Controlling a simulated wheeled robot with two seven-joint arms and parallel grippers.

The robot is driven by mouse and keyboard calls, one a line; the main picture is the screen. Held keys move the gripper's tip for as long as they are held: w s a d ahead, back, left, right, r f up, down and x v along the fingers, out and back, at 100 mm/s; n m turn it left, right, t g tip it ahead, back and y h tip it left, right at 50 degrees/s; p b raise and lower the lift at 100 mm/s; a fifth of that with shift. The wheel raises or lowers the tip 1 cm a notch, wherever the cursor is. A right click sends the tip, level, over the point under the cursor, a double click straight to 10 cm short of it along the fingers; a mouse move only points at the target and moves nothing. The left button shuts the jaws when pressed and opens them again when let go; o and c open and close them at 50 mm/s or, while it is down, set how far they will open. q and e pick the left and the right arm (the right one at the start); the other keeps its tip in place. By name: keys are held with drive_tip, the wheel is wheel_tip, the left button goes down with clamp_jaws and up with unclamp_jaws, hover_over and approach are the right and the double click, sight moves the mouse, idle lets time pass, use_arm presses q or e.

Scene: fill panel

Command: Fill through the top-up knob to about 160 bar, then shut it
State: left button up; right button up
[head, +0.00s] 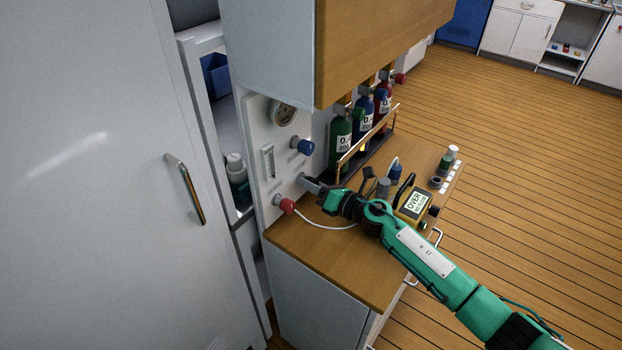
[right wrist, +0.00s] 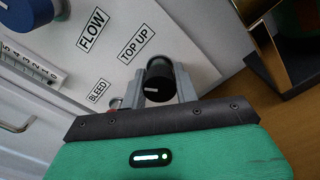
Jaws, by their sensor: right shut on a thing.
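The black top-up knob (right wrist: 157,84) sits by the "TOP UP" label on the white panel (head: 258,120). My right gripper (head: 310,184) reaches the panel from the right, and in the right wrist view its fingers are shut around the knob, one on each side. In the head view the gripper largely hides the knob. The round pressure gauge (head: 283,115) is high on the panel; its needle is too small to read. A blue knob (head: 303,147) is above my gripper and a red knob (head: 286,206) below it. My left gripper is not in view.
Green (head: 340,147), blue (head: 363,113) and red bottles (head: 383,99) stand behind a rail on the wooden counter. A yellow meter (head: 415,203) reading "OVER" and a white hose (head: 335,226) lie close to my right arm. A large white door (head: 90,200) fills the left.

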drive_tip(key=m+p, duration=0.2)
drive_tip(key=m, duration=0.2)
drive_tip(key=shift+r, duration=0.15)
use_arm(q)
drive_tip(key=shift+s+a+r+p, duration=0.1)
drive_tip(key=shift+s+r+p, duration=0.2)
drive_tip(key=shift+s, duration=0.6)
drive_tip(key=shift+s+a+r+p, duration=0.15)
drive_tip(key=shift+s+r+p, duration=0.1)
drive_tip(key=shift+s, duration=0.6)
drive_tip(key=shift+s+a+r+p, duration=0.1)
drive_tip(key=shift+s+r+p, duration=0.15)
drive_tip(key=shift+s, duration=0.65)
use_arm(e)
drive_tip(key=shift+m, duration=1.5)
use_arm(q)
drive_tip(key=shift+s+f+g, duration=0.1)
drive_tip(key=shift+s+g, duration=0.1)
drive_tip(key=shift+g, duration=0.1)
use_arm(e)
drive_tip(key=o, duration=1)
drive_tip(key=shift+c, duration=0.2)
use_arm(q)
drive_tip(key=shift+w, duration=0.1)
use_arm(e)
drive_tip(key=shift+d, duration=0.15)
